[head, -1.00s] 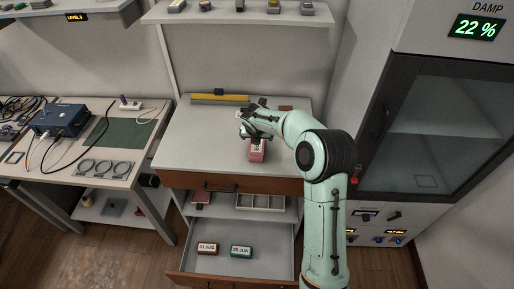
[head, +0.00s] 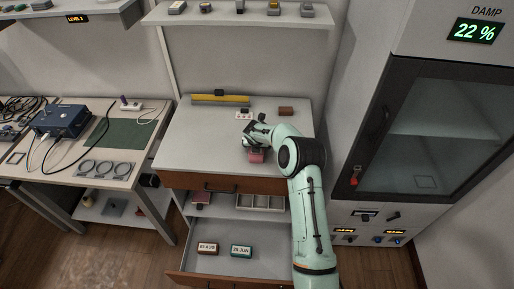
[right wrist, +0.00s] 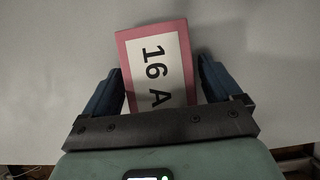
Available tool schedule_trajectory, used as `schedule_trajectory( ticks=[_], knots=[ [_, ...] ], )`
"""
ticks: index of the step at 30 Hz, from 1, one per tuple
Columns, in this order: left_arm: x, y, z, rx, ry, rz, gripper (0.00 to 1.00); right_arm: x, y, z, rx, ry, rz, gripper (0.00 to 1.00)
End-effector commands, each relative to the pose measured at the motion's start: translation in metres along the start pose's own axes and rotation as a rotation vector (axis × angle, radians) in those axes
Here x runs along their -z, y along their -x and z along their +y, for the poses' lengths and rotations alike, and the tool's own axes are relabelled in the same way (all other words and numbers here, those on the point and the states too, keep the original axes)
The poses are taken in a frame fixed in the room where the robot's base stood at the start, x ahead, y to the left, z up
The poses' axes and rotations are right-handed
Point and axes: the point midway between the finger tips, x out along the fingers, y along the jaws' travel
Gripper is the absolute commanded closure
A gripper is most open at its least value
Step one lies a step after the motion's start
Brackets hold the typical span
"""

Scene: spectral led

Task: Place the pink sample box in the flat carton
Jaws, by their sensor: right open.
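The pink sample box (head: 257,158) stands on the grey worktop near its front edge, partly hidden by my right gripper (head: 253,146) in the head view. In the right wrist view the pink sample box (right wrist: 153,62) shows a white label reading "16 A", the rest cut off. My right gripper (right wrist: 160,88) is open, with a dark blue finger on each side of the box and a gap visible at each side. I cannot tell for sure which thing is the flat carton. My left gripper is out of view.
A small brown block (head: 286,111), a white card with dark marks (head: 243,115) and a yellow bar (head: 221,98) lie at the worktop's back. Below, an open drawer (head: 225,262) holds brown and green labelled boxes. A compartmented tray (head: 262,201) sits on the level above. The worktop's left is clear.

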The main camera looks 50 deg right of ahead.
Motion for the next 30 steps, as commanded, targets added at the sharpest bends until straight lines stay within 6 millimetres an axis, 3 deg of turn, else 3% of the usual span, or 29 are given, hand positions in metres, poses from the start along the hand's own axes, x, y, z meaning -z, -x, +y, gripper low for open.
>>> schedule_trajectory(
  ticks=[29, 30],
  knots=[
    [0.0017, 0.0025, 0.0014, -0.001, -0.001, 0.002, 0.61, 0.0031, -0.0047, 0.0000, 0.000, 0.001, 0.001, 0.08],
    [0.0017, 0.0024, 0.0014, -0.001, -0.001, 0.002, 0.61, 0.0031, -0.0047, 0.0000, 0.000, 0.001, 0.001, 0.21]
  ],
)
